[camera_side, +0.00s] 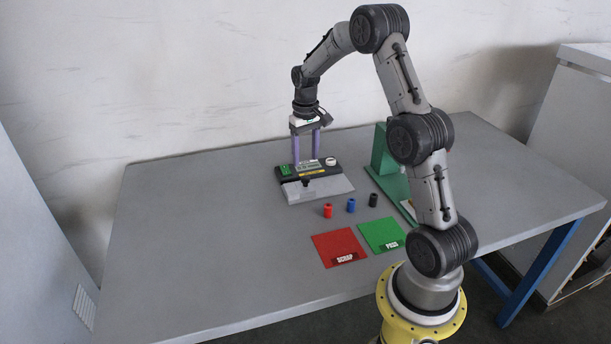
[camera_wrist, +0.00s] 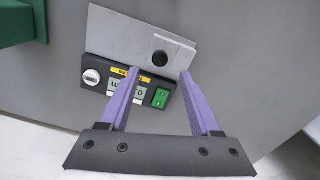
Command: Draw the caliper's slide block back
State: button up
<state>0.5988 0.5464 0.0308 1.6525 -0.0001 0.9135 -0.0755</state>
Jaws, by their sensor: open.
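The caliper has a black body (camera_side: 312,173) with a display, a yellow label, a green switch (camera_wrist: 160,98) and a white knob (camera_wrist: 92,77). Light grey jaw plates (camera_side: 325,189) lie along its front side. The slide block (camera_wrist: 178,50) is a smaller grey piece at one end of the plates, carrying a round black knob (camera_wrist: 160,58); the knob also shows in the side view (camera_side: 305,183). My gripper (camera_side: 306,161) points down over the caliper body, its purple fingers open and apart. In the wrist view the fingertips (camera_wrist: 160,74) straddle the display area, short of the knob. Contact cannot be told.
Red (camera_side: 327,211), blue (camera_side: 351,205) and black (camera_side: 373,200) small cylinders stand in front of the caliper. A red SCRAP pad (camera_side: 335,242) and green PASS pad (camera_side: 378,230) lie nearer. A green stand (camera_side: 384,160) is at right. The table's left side is clear.

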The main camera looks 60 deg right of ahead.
aim_at(306, 177)
notch_tip(306, 177, down, 8)
jog(key=shift+r, duration=0.25)
grip_shut()
dwell(0.3)
jog(key=shift+r, duration=0.1)
dwell(1.1)
